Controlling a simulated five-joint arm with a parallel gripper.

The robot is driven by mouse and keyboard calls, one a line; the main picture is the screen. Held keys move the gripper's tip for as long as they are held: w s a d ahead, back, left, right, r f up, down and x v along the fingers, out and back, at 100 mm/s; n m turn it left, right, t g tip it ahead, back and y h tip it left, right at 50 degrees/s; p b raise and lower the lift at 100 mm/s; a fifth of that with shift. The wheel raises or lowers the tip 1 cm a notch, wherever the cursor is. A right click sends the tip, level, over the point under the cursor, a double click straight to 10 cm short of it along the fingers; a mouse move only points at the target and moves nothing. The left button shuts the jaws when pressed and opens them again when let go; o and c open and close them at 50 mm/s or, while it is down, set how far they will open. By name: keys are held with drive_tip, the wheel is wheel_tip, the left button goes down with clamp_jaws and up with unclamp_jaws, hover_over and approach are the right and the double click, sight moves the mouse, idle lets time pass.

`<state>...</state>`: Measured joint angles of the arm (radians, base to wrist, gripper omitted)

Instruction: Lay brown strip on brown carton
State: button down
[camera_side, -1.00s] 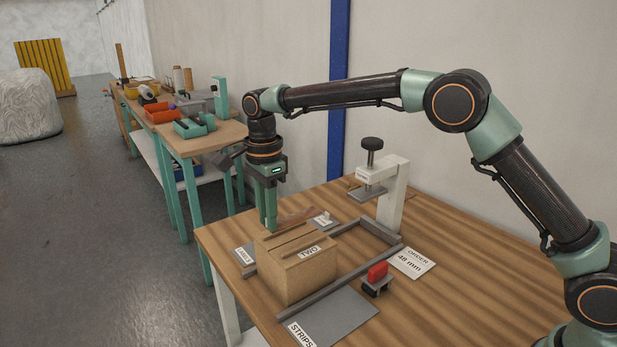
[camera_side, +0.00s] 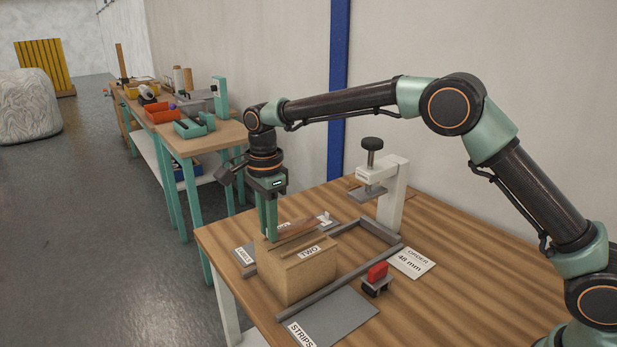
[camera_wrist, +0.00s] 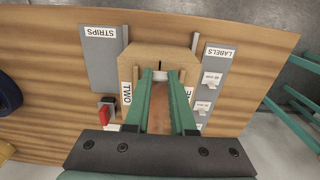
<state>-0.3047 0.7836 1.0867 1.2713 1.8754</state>
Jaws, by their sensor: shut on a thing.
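The brown carton (camera_side: 298,276) stands on the wooden table with its TWO label facing the side camera. In the wrist view the carton (camera_wrist: 138,57) lies under my fingertips. My gripper (camera_side: 269,236) points down at the carton's far left top edge. It is shut on the brown strip (camera_side: 298,229), which extends to the right over the carton top. In the wrist view the strip (camera_wrist: 160,118) runs between the fingers of my gripper (camera_wrist: 160,76). I cannot tell whether the strip touches the carton. The fingers hide its held end.
Grey rails (camera_side: 372,230) border the carton. A white press (camera_side: 394,192) stands behind right. A red-handled stamp (camera_side: 377,279) and the ORDER 48 mm card (camera_side: 411,262) are at right. The grey STRIPS mat (camera_side: 340,315) is bare in front; the LABELS mat (camera_wrist: 212,82) holds small labels.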

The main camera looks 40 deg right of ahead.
drive_tip(key=shift+f, duration=1.2)
idle(0.3)
drive_tip(key=c, duration=0.7)
unclamp_jaws()
drive_tip(key=shift+o, duration=0.5)
drive_tip(key=shift+o, duration=0.8)
drive_tip(key=shift+r, duration=3.55)
